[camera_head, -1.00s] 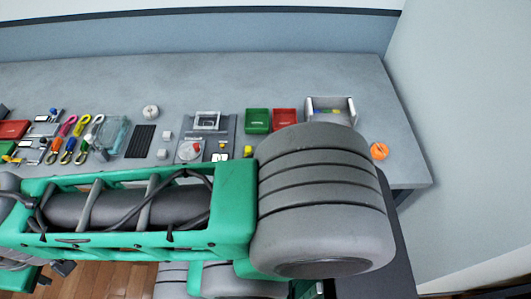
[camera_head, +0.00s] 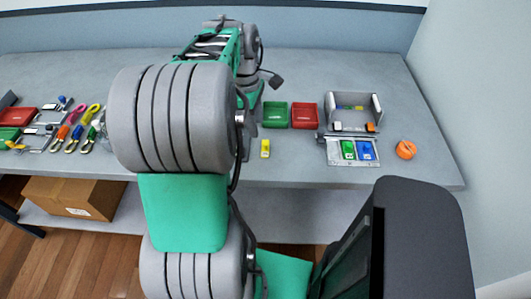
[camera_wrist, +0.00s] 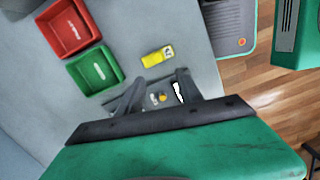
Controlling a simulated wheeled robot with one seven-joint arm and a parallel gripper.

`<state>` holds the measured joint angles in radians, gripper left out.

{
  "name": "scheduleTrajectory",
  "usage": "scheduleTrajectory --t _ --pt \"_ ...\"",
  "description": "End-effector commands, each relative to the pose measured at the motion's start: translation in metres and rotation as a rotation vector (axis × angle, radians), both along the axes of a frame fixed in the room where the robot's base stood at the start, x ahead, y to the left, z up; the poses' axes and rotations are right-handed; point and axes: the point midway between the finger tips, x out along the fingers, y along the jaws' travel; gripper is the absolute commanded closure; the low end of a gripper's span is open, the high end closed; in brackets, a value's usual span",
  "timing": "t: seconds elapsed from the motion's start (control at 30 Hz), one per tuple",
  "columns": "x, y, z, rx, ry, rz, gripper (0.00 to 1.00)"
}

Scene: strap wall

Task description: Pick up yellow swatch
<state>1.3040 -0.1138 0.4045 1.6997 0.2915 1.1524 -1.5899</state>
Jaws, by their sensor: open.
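The yellow swatch (camera_head: 265,149) is a small yellow piece with a pale end, lying on the grey table in front of the green tray (camera_head: 275,115). In the wrist view the yellow swatch (camera_wrist: 157,56) lies just beyond my fingertips, apart from them, with a dark mark on its pale end. My gripper (camera_wrist: 156,88) is open, with nothing held between its fingers. It points down over a grey panel with a small yellow knob (camera_wrist: 162,98). In the head view my own arm hides the gripper.
A red tray (camera_head: 305,115) stands beside the green one. Right of them are a grey open box (camera_head: 375,110), a panel with green and blue pieces (camera_head: 350,158) and an orange round object (camera_head: 405,149). Several tools lie at the left. Bare table surrounds the yellow swatch.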

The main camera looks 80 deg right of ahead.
Motion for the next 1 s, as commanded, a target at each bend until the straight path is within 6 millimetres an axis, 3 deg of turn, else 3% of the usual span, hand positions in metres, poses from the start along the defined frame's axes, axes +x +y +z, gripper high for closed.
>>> scheduleTrajectory --t 0.1,0.53,0.77,1.0 --pt "-0.018 -0.005 -0.012 0.017 0.005 0.001 0.57" --pt "-0.025 -0.004 -0.076 0.016 0.003 0.004 0.57" --pt "-0.025 -0.004 -0.081 0.012 0.003 0.004 0.57" --pt "-0.025 -0.004 -0.081 0.013 0.003 0.005 0.75"
